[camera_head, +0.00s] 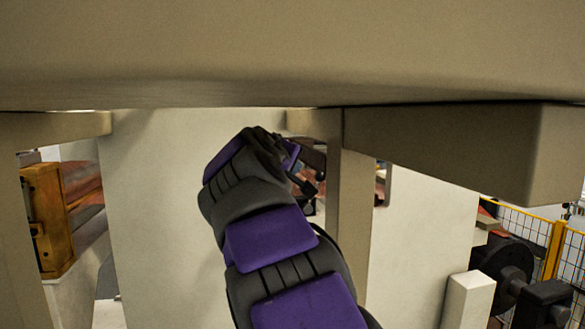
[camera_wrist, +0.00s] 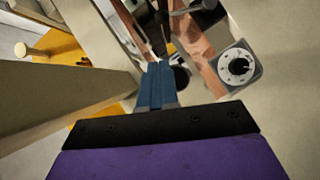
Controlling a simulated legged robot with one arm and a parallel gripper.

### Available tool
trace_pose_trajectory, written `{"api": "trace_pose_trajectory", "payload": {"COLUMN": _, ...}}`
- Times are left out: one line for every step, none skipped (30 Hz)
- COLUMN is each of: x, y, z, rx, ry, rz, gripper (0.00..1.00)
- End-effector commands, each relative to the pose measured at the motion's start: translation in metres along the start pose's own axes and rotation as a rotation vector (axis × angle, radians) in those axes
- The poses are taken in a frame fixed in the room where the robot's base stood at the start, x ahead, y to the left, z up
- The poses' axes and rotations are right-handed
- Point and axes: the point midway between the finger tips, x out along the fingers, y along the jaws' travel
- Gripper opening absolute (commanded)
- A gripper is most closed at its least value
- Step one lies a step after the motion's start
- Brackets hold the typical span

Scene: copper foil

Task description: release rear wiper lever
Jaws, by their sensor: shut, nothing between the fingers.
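My gripper (camera_wrist: 157,68) shows in the wrist view as blue-grey fingers close together, shut with nothing between them. It points toward copper-coloured foil (camera_wrist: 208,62) and dark machine parts just beyond. A dark upright bar (camera_wrist: 164,30) stands past the fingertips; I cannot tell whether it is the rear wiper lever. A dark round part (camera_wrist: 181,77) sits just right of the fingers. In the head view my purple and grey arm reaches forward, and its far end hides much of the machine behind. No wiper lever can be made out clearly there.
A wide beige beam (camera_head: 290,55) spans the top of the head view, with a post (camera_head: 350,200) right of my arm. A round dial (camera_wrist: 238,67) is at right in the wrist view. A beige beam (camera_wrist: 60,95) runs close on the left. A yellow fence (camera_head: 556,250) stands far right.

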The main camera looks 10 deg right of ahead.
Motion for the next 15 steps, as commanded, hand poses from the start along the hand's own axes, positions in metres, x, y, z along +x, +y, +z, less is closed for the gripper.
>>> {"api": "trace_pose_trajectory", "payload": {"x": 0.0, "y": 0.0, "z": 0.0, "rx": 0.0, "ry": 0.0, "rz": 0.0, "gripper": 0.0}}
{"api": "trace_pose_trajectory", "payload": {"x": 0.0, "y": 0.0, "z": 0.0, "rx": 0.0, "ry": 0.0, "rz": 0.0, "gripper": 0.0}}
{"api": "trace_pose_trajectory", "payload": {"x": 0.0, "y": 0.0, "z": 0.0, "rx": 0.0, "ry": 0.0, "rz": 0.0, "gripper": 0.0}}
{"api": "trace_pose_trajectory", "payload": {"x": 0.0, "y": 0.0, "z": 0.0, "rx": 0.0, "ry": 0.0, "rz": 0.0, "gripper": 0.0}}
{"api": "trace_pose_trajectory", "payload": {"x": 0.0, "y": 0.0, "z": 0.0, "rx": -0.001, "ry": -0.001, "rz": 0.001, "gripper": 0.0}}
{"api": "trace_pose_trajectory", "payload": {"x": 0.002, "y": -0.002, "z": 0.001, "rx": -0.007, "ry": -0.003, "rz": 0.006, "gripper": 0.0}}
{"api": "trace_pose_trajectory", "payload": {"x": 0.004, "y": -0.004, "z": 0.001, "rx": -0.017, "ry": -0.006, "rz": 0.013, "gripper": 0.0}}
{"api": "trace_pose_trajectory", "payload": {"x": 0.006, "y": -0.007, "z": 0.001, "rx": -0.03, "ry": -0.01, "rz": 0.024, "gripper": 0.0}}
{"api": "trace_pose_trajectory", "payload": {"x": 0.011, "y": -0.013, "z": 0.001, "rx": -0.054, "ry": -0.017, "rz": 0.044, "gripper": 0.0}}
{"api": "trace_pose_trajectory", "payload": {"x": 0.016, "y": -0.018, "z": 0.001, "rx": -0.077, "ry": -0.022, "rz": 0.062, "gripper": 0.0}}
{"api": "trace_pose_trajectory", "payload": {"x": 0.021, "y": -0.024, "z": 0.001, "rx": -0.106, "ry": -0.027, "rz": 0.083, "gripper": 0.0}}
{"api": "trace_pose_trajectory", "payload": {"x": 0.027, "y": -0.033, "z": -0.001, "rx": -0.147, "ry": -0.033, "rz": 0.112, "gripper": 0.0}}
{"api": "trace_pose_trajectory", "payload": {"x": 0.032, "y": -0.039, "z": -0.002, "rx": -0.177, "ry": -0.037, "rz": 0.134, "gripper": 0.0}}
{"api": "trace_pose_trajectory", "payload": {"x": 0.036, "y": -0.045, "z": -0.003, "rx": -0.208, "ry": -0.04, "rz": 0.155, "gripper": 0.0}}
{"api": "trace_pose_trajectory", "payload": {"x": 0.041, "y": -0.052, "z": -0.005, "rx": -0.246, "ry": -0.04, "rz": 0.182, "gripper": 0.0}}
